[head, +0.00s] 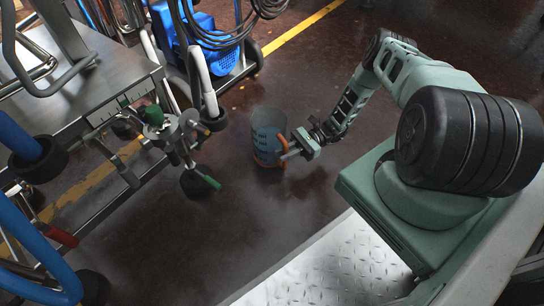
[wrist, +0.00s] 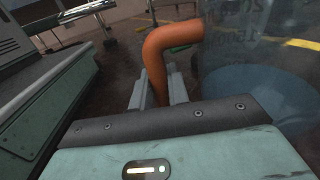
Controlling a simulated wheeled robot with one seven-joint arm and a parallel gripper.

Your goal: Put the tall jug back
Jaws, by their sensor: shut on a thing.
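The tall jug (head: 266,136) is a clear, bluish measuring jug with dark printed markings and an orange handle. My gripper (head: 290,152) is shut on the orange handle from the right side in the head view, with the arm stretched out over the dark floor. In the wrist view the handle (wrist: 168,70) stands between the two fingers (wrist: 158,92), and the jug's clear wall (wrist: 250,60) fills the right side. The jug looks roughly upright. I cannot tell from the head view how high it is above the floor.
A blue machine (head: 200,45) with hoses stands at the back. A silver tread-plate surface (head: 330,265) lies at the bottom. The dark floor (head: 330,70) around the jug is mostly clear.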

